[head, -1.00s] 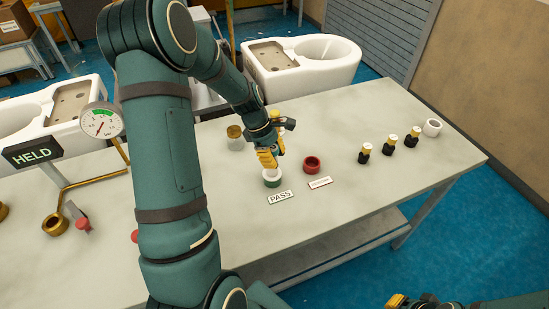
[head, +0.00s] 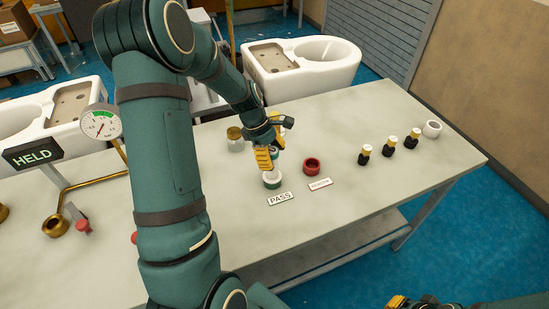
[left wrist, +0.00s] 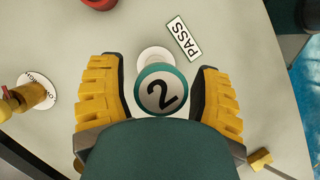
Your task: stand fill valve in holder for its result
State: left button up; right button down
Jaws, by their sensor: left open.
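The fill valve (left wrist: 160,90) has a round green-rimmed cap marked 2, seen from above in the left wrist view. Its white lower part (head: 272,177) shows in the head view at the green holder (head: 272,185) behind the PASS label (head: 280,198). The valve looks upright there; how deep it sits is hidden. My left gripper (head: 270,160) is around the valve's upper part. In the left wrist view its yellow fingers (left wrist: 160,95) are open, one on each side of the cap, with gaps. My right gripper (head: 399,301) is only partly in view at the bottom edge.
A red holder (head: 312,166) with its own label (head: 320,184) stands just right. Three black-and-gold valves (head: 390,148) and a white ring (head: 432,128) stand farther right. A gauge (head: 101,122) and HELD sign (head: 33,154) are left. The front right table is clear.

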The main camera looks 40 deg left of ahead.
pick_arm(q)
jog(key=p+v, duration=0.1)
jog(key=v, duration=0.9)
jog(key=shift+r, duration=0.35)
pick_arm(e)
jog(key=shift+w+r, duration=0.15)
jog(key=shift+r, duration=0.65)
pick_arm(q)
jog(key=shift+a, duration=0.1)
